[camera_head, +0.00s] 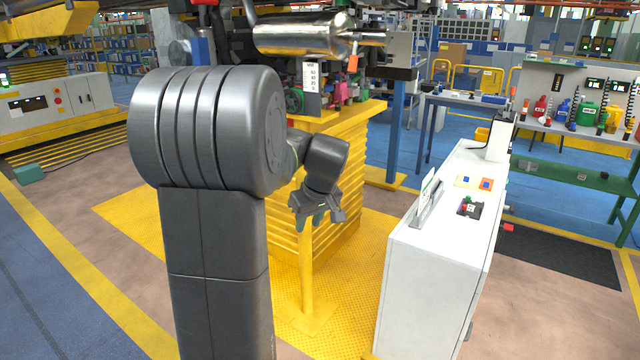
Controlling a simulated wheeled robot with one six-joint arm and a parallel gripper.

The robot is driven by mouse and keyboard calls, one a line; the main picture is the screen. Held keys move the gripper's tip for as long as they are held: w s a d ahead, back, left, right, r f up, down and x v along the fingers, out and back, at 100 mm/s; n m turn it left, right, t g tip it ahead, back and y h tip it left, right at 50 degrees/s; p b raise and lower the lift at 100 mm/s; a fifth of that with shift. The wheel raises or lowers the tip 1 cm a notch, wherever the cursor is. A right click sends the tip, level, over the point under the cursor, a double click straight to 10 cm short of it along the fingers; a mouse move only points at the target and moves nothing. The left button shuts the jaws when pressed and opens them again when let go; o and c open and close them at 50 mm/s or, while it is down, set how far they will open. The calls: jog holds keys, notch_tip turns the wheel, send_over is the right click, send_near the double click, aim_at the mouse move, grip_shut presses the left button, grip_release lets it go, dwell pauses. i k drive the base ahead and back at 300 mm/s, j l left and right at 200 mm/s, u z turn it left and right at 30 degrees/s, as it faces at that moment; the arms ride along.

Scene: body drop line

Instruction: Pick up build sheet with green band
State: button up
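A white sheet with a thin green band (428,187) stands nearly upright near the left edge of the white cabinet (432,262). It is seen at a steep angle, and its print is too small to read. A grey panel stands close beside it. My gripper (318,219) points down in front of the yellow ribbed stand, left of the cabinet and well apart from the sheet. Its fingers look spread, with no sheet between them.
The cabinet top also holds a small dark device (469,207), coloured cards (473,183) and a white upright box (499,137). A yellow post (306,262) stands below my gripper.

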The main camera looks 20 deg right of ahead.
aim_at(426, 186)
jog(key=i+j+u, duration=0.15)
jog(key=i, duration=0.25)
jog(key=i+j+u, duration=0.1)
jog(key=i+j, duration=0.2)
jog(key=i+j+u, duration=0.15)
jog(key=i, duration=0.3)
jog(key=i+l+z, duration=0.1)
jog(key=i+z, duration=0.15)
jog(key=z, duration=0.2)
jog(key=i+z, duration=0.25)
jog(key=z, duration=0.15)
jog(key=i+z, duration=0.3)
jog(key=z, duration=0.15)
jog(key=i+j+z, duration=0.15)
jog(key=z, duration=0.3)
jog(key=i+l+z, duration=0.4)
jog(key=i, duration=0.15)
jog(key=i+z, duration=0.45)
jog(key=i, duration=0.15)
jog(key=i+l, duration=0.1)
jog(key=i, duration=0.1)
